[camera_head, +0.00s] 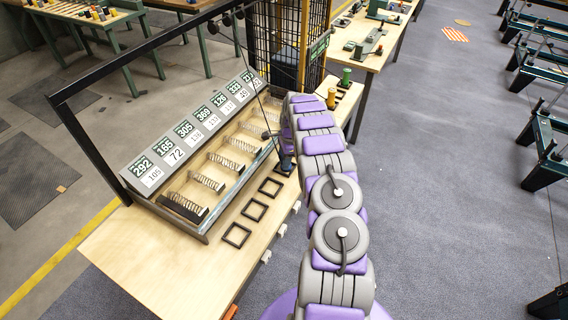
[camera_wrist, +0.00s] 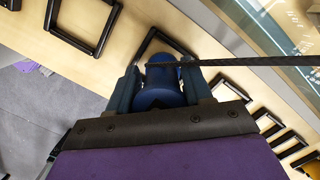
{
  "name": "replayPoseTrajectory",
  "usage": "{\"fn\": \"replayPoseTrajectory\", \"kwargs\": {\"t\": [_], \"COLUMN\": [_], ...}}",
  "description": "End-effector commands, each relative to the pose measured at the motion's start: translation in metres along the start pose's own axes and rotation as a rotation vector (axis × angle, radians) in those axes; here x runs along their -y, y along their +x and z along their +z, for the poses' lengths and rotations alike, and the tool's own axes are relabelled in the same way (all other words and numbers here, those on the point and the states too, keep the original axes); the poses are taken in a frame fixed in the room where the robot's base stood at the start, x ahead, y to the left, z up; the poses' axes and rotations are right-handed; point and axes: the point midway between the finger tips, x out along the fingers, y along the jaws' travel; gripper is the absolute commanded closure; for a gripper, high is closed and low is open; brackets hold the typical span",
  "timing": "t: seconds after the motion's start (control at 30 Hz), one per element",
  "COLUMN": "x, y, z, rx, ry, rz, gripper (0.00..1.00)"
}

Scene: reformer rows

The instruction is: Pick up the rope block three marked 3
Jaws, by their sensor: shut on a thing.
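My gripper (camera_wrist: 163,88) is shut on a blue rounded rope block (camera_wrist: 160,72) in the wrist view, with one finger on each side of it. A dark rope (camera_wrist: 245,62) runs from the block to the right. No number on the block can be read from here. In the head view my gripper (camera_head: 286,164) is low over the front of the wooden bench, beside the row of black square frames. The block is too small and hidden to make out there. A black frame (camera_wrist: 182,47) lies just beyond the block; I cannot tell whether they touch.
A tray (camera_head: 212,222) with several springs and a numbered panel (camera_head: 180,140) stands left of my gripper. Empty black frames (camera_head: 237,235) lie along the bench (camera_head: 150,262). A black overhead bar (camera_head: 140,50) spans the bench. Open floor (camera_head: 450,200) lies to the right.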

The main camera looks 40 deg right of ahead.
Motion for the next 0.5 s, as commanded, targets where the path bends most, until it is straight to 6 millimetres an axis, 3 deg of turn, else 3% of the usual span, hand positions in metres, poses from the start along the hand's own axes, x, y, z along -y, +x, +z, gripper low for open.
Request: {"fn": "replayPoseTrajectory", "kwargs": {"t": [0.3,0.5], "x": [0.0002,-0.0006], "y": [0.0021,0.0027], "z": [-0.0012,0.0001], "rx": [-0.002,-0.002], "ry": [0.002,0.002], "rz": [0.002,0.004], "gripper": [0.96,1.0]}}
